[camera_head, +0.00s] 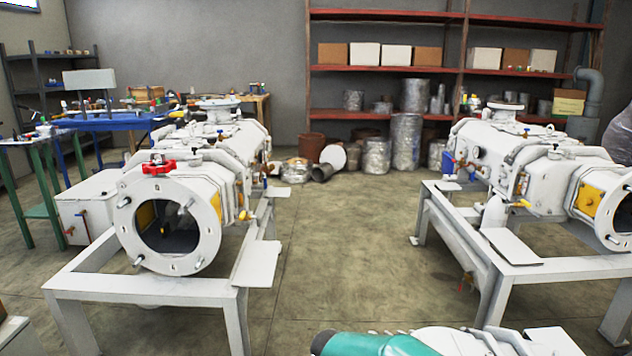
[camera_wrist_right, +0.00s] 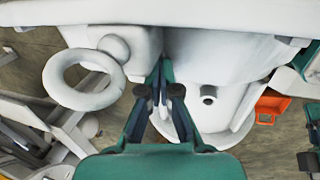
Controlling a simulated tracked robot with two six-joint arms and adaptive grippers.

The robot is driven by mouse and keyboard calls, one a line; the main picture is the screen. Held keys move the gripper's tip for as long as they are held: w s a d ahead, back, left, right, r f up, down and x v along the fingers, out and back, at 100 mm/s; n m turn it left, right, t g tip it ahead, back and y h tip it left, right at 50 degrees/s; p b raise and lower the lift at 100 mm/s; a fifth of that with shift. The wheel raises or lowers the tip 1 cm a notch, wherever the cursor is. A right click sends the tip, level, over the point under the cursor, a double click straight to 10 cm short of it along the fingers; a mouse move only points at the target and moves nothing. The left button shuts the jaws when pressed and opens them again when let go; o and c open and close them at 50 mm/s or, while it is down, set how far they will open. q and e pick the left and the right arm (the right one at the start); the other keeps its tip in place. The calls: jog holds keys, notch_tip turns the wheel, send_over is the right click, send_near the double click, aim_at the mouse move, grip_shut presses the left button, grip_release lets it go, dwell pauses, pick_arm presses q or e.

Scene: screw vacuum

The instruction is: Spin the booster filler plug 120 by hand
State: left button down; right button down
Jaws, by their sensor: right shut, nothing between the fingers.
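A white ring (camera_wrist_right: 83,80) joined to the boss (camera_wrist_right: 115,47) is left of the tips. A small dark round port or stub (camera_wrist_right: 208,92) shows on the white part right of them. I cannot tell which of these, if any, is the booster filler plug; no label is readable. My left gripper is out of view.
In the head view two white pumps stand on white frames, one left (camera_head: 170,222) with a red handle (camera_head: 158,167) and one right (camera_head: 530,155). Open floor (camera_head: 345,260) lies between them. Red shelves (camera_head: 390,67) stand behind. An orange part (camera_wrist_right: 272,106) shows in the wrist view.

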dwell(0.4)
jog(key=shift+s+d, duration=0.1)
jog(key=shift+s, duration=0.2)
jog(key=shift+r, duration=0.1)
jog(key=p+v, duration=0.2)
jog(key=v, duration=0.1)
jog(key=w+p+v, duration=0.1)
jog(key=p+v, duration=0.1)
jog(key=shift+r, duration=0.5)
jog(key=shift+f, duration=0.1)
